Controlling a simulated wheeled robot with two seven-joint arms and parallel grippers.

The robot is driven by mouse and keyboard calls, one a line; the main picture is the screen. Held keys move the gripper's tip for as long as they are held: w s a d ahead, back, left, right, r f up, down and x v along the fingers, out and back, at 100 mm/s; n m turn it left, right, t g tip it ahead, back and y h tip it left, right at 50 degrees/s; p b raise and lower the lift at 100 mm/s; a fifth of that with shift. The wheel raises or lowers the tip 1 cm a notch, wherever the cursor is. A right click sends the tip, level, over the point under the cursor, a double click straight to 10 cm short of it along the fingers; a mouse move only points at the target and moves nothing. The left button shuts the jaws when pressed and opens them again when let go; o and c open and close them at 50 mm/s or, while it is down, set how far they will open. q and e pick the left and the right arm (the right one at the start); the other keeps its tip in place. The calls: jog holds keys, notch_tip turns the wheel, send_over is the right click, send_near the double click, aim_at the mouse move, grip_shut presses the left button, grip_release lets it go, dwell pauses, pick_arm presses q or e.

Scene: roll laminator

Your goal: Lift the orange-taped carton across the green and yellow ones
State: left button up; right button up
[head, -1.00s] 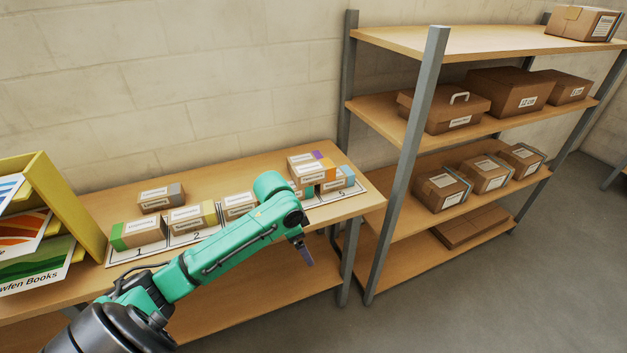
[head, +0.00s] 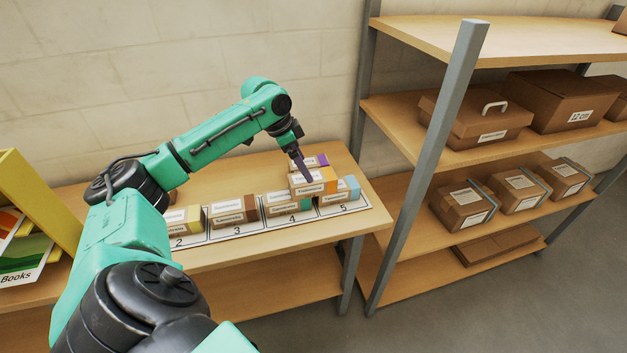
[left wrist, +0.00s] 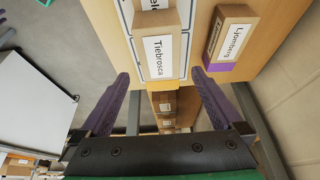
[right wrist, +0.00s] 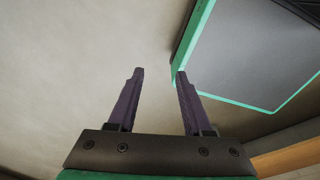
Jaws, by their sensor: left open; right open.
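The orange-taped carton (head: 309,188) rests on top of the cartons in the slots marked 4 and 5. My left gripper (head: 304,172) is open just above it, tips pointing down. The yellow-taped carton (head: 186,218) sits in slot 2, partly hidden by my left arm. My right gripper (right wrist: 158,75) is open and empty, seen only in the right wrist view.
A purple-taped carton (head: 313,161) stands just behind the orange-taped one. A brown-taped carton (head: 234,211) is in slot 3 and a blue-taped carton (head: 345,190) in slot 5. A shelf rack with a grey post (head: 428,165) stands right of the table (head: 225,256).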

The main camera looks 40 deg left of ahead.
pick_arm(q)
jog(key=p+x, duration=0.1)
jog(key=x, duration=0.6)
jog(key=shift+f, duration=0.2)
jog(key=c, duration=1.4)
pick_arm(e)
jog(key=shift+w+a+r, duration=0.1)
jog(key=shift+w+r, duration=0.55)
jog(key=shift+r, duration=0.1)
